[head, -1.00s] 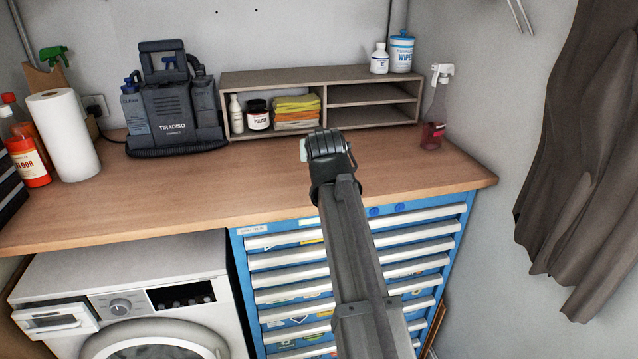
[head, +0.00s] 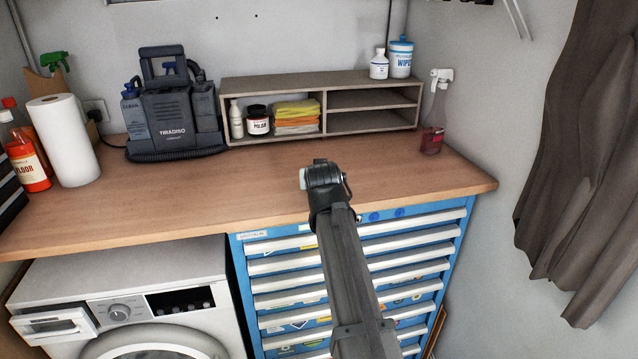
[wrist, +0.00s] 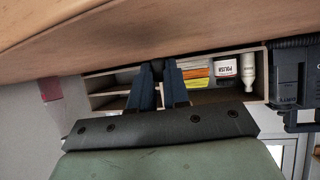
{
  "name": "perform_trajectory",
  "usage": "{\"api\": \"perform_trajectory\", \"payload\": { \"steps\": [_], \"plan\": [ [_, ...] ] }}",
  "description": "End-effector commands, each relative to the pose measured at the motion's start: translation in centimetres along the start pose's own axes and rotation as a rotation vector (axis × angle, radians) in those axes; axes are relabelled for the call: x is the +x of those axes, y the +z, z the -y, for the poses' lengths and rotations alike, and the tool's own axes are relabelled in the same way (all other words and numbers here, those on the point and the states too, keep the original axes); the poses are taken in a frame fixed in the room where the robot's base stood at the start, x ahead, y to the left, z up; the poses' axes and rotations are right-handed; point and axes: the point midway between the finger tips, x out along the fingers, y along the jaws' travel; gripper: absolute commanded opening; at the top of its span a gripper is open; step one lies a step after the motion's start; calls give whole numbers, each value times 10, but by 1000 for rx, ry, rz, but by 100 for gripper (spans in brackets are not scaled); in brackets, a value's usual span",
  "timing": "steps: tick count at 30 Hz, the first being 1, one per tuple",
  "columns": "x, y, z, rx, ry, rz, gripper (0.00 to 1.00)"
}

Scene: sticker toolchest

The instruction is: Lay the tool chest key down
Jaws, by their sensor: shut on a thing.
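My gripper (wrist: 158,84) shows in the wrist view as two dark fingers close together, shut on the tool chest key. The key itself is too small or hidden to make out between the fingers. In the head view my arm's end is over the front part of the wooden worktop (head: 230,185), and the fingers are hidden behind it. The blue tool chest (head: 240,270) stands under the worktop, with several pale drawer handles. Two blue round parts (head: 374,217) show on its top strip, right of my arm.
A grey shelf unit (head: 370,137) holds polish and folded cloths at the back. A dark machine (head: 172,115) and a paper roll (head: 62,140) stand left, a spray bottle (head: 433,138) right. The worktop between is clear. A washing machine (head: 130,285) stands below left.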

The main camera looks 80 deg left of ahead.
Motion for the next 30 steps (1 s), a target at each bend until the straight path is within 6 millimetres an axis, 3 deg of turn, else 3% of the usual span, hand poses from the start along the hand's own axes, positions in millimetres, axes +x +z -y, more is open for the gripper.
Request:
{"api": "perform_trajectory", "payload": {
  "steps": [4,29,30],
  "plan": [
    [7,13,0,0,0,0,0],
    [15,28,0,0,0,10,0],
    [15,29,0,0,0,10,17]
  ]
}}
